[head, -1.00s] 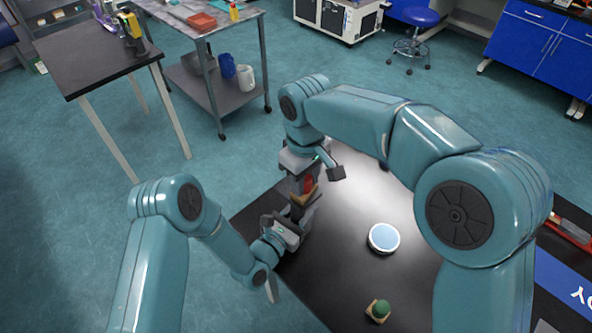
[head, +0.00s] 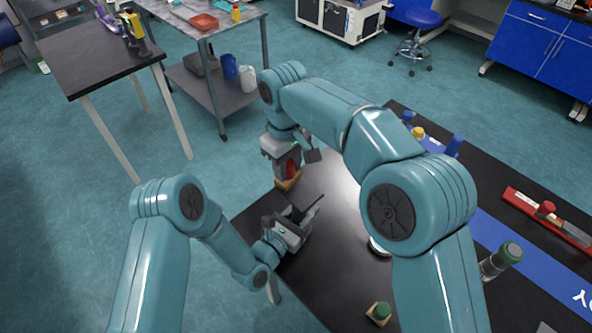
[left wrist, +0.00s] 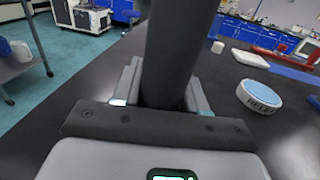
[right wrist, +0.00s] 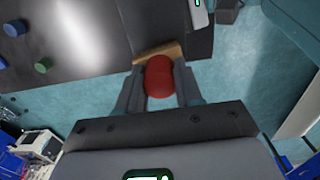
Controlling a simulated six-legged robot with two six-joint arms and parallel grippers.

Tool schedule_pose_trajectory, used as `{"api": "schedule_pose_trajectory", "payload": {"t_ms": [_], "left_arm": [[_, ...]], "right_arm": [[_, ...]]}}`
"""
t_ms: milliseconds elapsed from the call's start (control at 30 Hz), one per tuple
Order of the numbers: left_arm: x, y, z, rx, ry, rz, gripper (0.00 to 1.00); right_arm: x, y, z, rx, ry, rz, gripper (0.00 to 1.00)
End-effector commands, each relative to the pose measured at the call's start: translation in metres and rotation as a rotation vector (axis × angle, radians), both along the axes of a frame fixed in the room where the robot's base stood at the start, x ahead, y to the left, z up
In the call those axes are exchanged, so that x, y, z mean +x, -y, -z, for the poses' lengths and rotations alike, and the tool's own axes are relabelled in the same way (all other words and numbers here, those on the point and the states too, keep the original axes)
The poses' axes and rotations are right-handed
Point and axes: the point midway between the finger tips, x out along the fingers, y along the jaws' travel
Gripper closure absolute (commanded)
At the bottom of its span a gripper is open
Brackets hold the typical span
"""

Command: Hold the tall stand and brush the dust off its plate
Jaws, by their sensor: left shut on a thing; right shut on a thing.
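My left gripper (head: 290,228) is shut on the dark post of the tall stand (left wrist: 178,45), which rises upright between its fingers in the left wrist view. In the head view a dark flat part of the stand (head: 292,208) shows at that gripper; dust on it cannot be made out. My right gripper (head: 286,160) is shut on a brush (head: 287,184) with a red handle and a tan wooden part. The red handle fills the jaws in the right wrist view (right wrist: 158,78). The brush is apart from the stand, at the table's left edge.
The black table (head: 325,250) holds a round white and blue disc (left wrist: 260,96), partly hidden by my right arm in the head view. Open floor lies left.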

Motion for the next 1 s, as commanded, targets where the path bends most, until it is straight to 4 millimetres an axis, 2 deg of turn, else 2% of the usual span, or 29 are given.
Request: {"api": "schedule_pose_trajectory", "payload": {"t_ms": [67, 100, 700, 1000], "left_arm": [[0.0, 0.0, -0.001, -0.001, 0.001, 0.0, 1.0], [0.0, 0.0, -0.001, -0.001, 0.001, 0.0, 1.0], [0.0, 0.0, 0.0, -0.001, 0.001, 0.0, 1.0], [0.0, 0.0, 0.0, -0.001, 0.001, 0.0, 1.0]], "right_arm": [[0.001, 0.0, -0.009, 0.001, 0.003, 0.0, 0.89], [0.0, -0.001, -0.02, 0.002, 0.005, 0.0, 0.89], [0.0, 0.0, -0.072, 0.001, 0.001, -0.001, 0.89], [-0.001, 0.001, -0.081, 0.001, -0.001, -0.001, 0.89]]}}
